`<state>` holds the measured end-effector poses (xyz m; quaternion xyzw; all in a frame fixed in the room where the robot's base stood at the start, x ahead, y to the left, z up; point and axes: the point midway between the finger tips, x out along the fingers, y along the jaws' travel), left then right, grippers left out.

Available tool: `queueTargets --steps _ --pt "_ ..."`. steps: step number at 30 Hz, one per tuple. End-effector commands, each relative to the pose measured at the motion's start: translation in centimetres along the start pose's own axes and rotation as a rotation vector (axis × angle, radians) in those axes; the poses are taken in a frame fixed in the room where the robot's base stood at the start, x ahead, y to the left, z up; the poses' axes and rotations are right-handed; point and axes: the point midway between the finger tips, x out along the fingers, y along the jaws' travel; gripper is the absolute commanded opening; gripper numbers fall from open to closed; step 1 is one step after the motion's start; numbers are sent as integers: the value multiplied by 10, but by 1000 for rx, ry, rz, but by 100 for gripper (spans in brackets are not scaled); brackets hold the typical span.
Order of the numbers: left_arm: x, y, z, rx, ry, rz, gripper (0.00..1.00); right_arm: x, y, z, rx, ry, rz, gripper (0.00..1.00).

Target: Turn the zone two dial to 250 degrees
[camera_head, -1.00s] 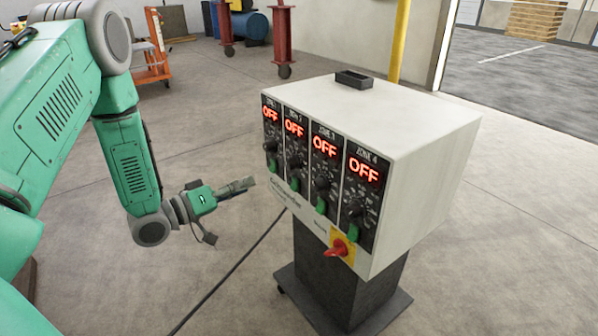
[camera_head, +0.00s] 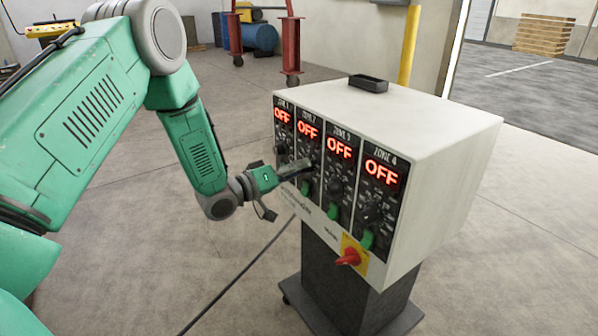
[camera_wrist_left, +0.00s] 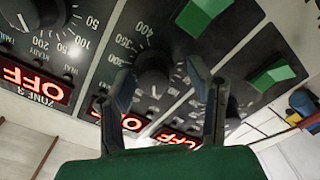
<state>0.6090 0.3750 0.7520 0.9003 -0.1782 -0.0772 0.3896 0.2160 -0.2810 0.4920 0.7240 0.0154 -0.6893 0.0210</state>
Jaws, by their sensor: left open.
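The white control box (camera_head: 440,145) has four zone panels on its front. The zone two display (camera_head: 307,130) glows red with OFF. My left gripper (camera_head: 302,165) is open at the front of the zone two panel and hides much of its dial in the head view. In the left wrist view, which shows the panel upside down, the black zone two dial (camera_wrist_left: 153,84) with its numbered scale lies between the open fingers of my left gripper (camera_wrist_left: 160,70). I cannot tell whether they touch it. My right gripper is not in view.
The zone three dial (camera_head: 335,187) is just right of the gripper, with green switches below the dials. A red rotary switch (camera_head: 348,258) on a yellow plate is at the lower corner. A black tray (camera_head: 369,84) sits on top. A cable crosses the floor.

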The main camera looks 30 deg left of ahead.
Motion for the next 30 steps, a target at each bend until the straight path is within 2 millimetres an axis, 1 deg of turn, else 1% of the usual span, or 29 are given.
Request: queueTargets --steps 6,7,8,9,10,11,22,26,30 --pt "2 4 1 4 -2 0 47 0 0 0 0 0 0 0" --pt "2 4 1 4 -2 0 43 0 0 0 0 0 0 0" --pt "2 5 1 5 -2 1 33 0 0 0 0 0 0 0" --pt "3 5 1 6 -2 1 19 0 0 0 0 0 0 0" --pt "3 5 1 6 -2 0 8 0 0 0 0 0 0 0" --pt "2 5 1 6 -3 0 0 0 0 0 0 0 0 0" --pt "2 2 2 33 -5 1 0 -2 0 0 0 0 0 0" --pt "1 2 2 91 -6 -2 0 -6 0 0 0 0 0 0" --pt "1 2 1 187 -7 -3 0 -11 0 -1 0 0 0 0"
